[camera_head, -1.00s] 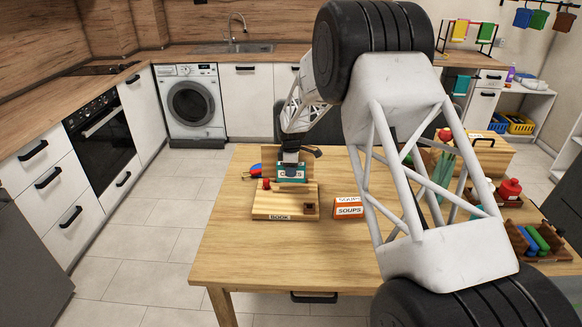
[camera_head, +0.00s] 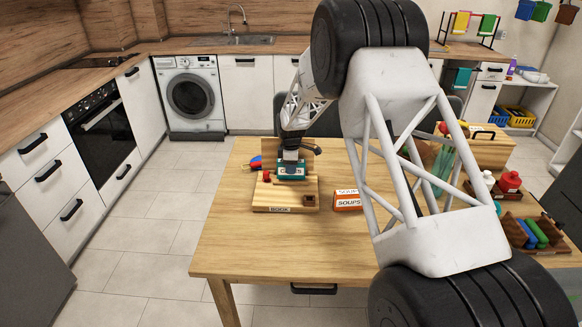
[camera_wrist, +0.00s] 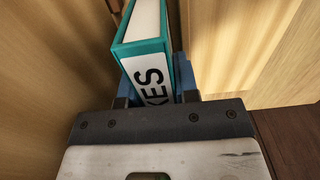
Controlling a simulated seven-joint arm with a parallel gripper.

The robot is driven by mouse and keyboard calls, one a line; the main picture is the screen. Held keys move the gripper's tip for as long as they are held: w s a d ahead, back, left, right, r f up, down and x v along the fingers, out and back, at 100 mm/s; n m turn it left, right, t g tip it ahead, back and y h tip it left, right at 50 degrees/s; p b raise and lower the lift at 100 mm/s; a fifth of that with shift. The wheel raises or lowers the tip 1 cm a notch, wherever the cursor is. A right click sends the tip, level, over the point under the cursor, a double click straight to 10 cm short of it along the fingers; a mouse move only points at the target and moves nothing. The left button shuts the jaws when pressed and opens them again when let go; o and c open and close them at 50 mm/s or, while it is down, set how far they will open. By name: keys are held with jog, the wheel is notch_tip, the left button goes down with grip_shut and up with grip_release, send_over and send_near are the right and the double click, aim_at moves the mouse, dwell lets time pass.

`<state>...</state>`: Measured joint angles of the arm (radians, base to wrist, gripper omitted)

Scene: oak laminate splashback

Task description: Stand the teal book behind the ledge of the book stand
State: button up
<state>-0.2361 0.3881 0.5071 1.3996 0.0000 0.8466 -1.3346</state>
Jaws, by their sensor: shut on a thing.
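The teal book (camera_head: 292,177) is held upright in my gripper (camera_head: 292,163) over the wooden book stand (camera_head: 270,199) on the table. In the wrist view the teal book (camera_wrist: 143,50) shows its white label and pages between the blue fingers of my gripper (camera_wrist: 158,82), which is shut on it. The stand has a back board, a base and a front label reading BOOK. The book is close in front of the back board. Whether its lower edge touches the base, and how it sits against the ledge, I cannot tell.
An orange SOUPS book (camera_head: 348,200) lies just right of the stand. A red and blue item (camera_head: 256,163) is at the stand's left. A small dark brown block (camera_head: 309,200) sits at the base's front right. The table's front left is clear.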

jog(key=shift+f, duration=0.55)
dwell(0.7)
jog(key=o, duration=1.1)
jog(key=shift+r, duration=3.95)
